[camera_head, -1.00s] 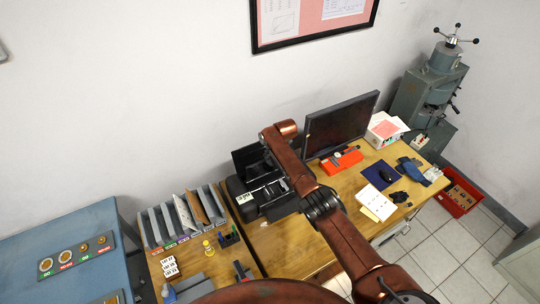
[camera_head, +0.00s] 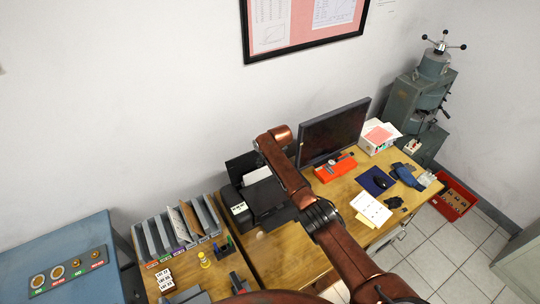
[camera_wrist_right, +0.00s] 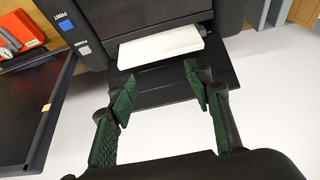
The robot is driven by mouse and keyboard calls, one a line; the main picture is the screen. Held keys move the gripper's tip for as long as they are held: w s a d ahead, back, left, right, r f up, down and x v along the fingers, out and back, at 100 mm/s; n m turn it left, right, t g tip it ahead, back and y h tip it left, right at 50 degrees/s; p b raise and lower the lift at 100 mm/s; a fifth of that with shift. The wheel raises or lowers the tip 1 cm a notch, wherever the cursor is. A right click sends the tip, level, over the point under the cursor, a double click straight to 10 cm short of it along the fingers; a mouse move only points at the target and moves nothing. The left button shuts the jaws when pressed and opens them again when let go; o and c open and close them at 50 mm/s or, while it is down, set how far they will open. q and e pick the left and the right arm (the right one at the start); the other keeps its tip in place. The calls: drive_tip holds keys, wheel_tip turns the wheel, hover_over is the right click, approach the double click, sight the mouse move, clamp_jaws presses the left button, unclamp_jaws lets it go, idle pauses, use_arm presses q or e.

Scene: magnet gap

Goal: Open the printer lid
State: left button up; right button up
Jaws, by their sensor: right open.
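The black printer (camera_head: 262,203) stands on the wooden desk beside the monitor. A dark panel (camera_head: 243,166) rises at its back, with a white sheet before it. I cannot tell whether this panel is the lid. In the right wrist view the printer body (camera_wrist_right: 128,14) is at the top, with a PRINT label and a black tray (camera_wrist_right: 205,77) jutting out under white paper (camera_wrist_right: 160,46). My right gripper (camera_wrist_right: 160,78) is open and empty, its fingertips over the tray; I cannot tell if they touch it. My right arm hides part of the printer in the head view. My left gripper is out of view.
The monitor (camera_head: 333,131) stands just right of the printer, with an orange-red box (camera_head: 336,168) before it. A file rack (camera_head: 176,226) stands to the left. Papers (camera_head: 371,208) lie toward the desk's front. A blue table (camera_head: 65,250) is at far left.

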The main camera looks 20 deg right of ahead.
drive_tip(key=v, duration=0.9)
drive_tip(key=shift+r, duration=0.35)
drive_tip(key=shift+s, duration=0.15)
